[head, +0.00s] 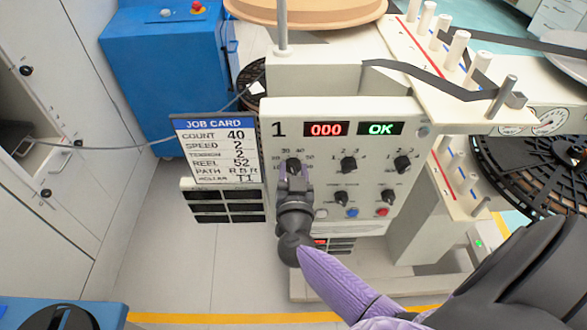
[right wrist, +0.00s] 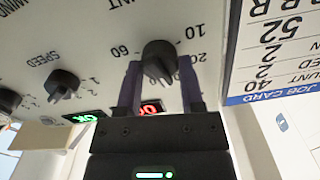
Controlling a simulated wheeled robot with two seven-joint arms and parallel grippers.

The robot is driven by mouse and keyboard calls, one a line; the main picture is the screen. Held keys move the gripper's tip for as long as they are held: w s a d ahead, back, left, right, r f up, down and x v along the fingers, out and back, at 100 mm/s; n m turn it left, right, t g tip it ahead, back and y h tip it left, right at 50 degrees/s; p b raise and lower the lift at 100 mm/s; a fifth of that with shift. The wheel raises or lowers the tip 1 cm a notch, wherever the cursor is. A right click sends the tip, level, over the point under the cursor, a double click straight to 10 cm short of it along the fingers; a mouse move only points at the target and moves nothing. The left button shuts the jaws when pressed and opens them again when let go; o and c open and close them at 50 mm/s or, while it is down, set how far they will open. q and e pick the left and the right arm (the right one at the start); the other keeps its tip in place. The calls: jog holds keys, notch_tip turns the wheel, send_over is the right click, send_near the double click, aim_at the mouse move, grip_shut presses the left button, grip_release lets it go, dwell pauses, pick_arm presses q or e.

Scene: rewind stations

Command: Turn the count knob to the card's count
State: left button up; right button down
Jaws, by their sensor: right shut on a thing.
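The count knob (head: 293,164) is a black knob at the upper left of the white station 1 panel (head: 300,215), with numbers around it. My right gripper (head: 294,176) is at this knob and covers part of its dial. In the right wrist view the knob (right wrist: 160,58) sits between the two purple fingers of my right gripper (right wrist: 160,88), which are shut on it. Its pointer direction is hard to tell. The job card (head: 216,150) reads count 40; it also shows upside down in the right wrist view (right wrist: 275,50). My left gripper is not in view.
Other black knobs, such as the speed knob (head: 348,164), and coloured buttons sit close by. A blue cabinet (head: 165,75) stands behind. The floor (head: 185,265) left of the station is clear.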

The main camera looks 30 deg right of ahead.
jog(key=m, duration=0.3)
jog(key=shift+p, duration=0.35)
jog(key=shift+d+m, duration=0.1)
jog(key=shift+m, duration=1.9)
jog(key=shift+f, duration=0.1)
jog(key=shift+c, duration=1.1)
grip_release()
jog(key=p+v, duration=0.1)
jog(key=v, duration=0.9)
jog(key=shift+p, duration=0.3)
